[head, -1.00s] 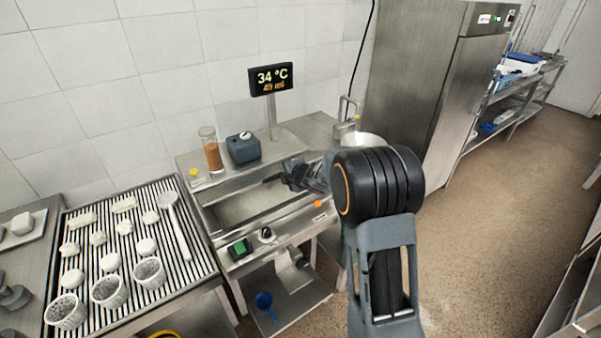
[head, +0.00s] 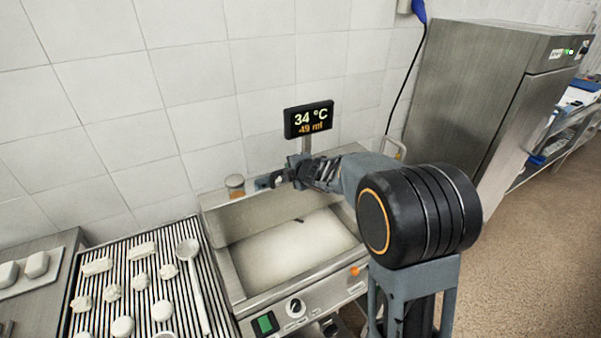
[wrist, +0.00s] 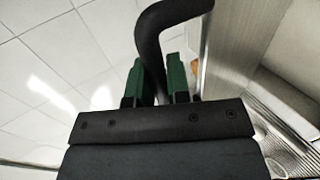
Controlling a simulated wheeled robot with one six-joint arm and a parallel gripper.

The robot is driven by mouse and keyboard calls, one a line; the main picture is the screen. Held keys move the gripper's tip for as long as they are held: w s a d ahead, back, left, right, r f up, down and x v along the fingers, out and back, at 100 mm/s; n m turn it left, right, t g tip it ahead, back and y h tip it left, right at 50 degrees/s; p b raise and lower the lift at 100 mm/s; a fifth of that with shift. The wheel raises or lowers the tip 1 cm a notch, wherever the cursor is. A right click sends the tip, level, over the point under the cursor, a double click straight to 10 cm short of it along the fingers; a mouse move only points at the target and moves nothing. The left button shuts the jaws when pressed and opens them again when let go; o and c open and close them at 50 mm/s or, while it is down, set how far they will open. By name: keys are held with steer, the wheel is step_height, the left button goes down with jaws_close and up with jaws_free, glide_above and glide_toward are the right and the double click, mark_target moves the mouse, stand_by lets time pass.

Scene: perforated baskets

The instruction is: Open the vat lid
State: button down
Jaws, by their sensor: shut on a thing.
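The vat (head: 238,285) is a steel basin with pale liquid showing inside it. Its steel lid (head: 258,218) is tilted up along the back edge, and the opening faces me. My gripper (head: 268,181) is at the lid's upper edge, just below the display. In the wrist view, the green fingers of my gripper (wrist: 157,80) are shut on the dark curved handle (wrist: 172,12). A steel panel, apparently the lid, shows at the right there (wrist: 226,45). The handle's lower part is hidden between the fingers.
A display (head: 309,119) reading 34 °C stands on a post behind the vat. A jar (head: 235,187) is partly hidden behind the lid. A ribbed draining table (head: 150,285) with white pieces and a ladle (head: 192,270) adjoins on the left. A steel cabinet (head: 475,100) stands at the right.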

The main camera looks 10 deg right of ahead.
steer(key=shift+w+a+r+p, duration=0.1)
steer(key=shift+w+a+p, duration=0.1)
steer(key=shift+w, duration=0.35)
steer(key=shift+w+a+r+p, duration=0.1)
steer(key=shift+w+a, duration=0.1)
steer(key=shift+w, duration=0.35)
steer(key=shift+w+a+r+p, duration=0.1)
steer(key=shift+w+a, duration=0.1)
steer(key=shift+w, duration=0.35)
steer(key=c, duration=1.1)
jaws_free()
steer(key=shift+f, duration=0.1)
steer(key=v, duration=1.4)
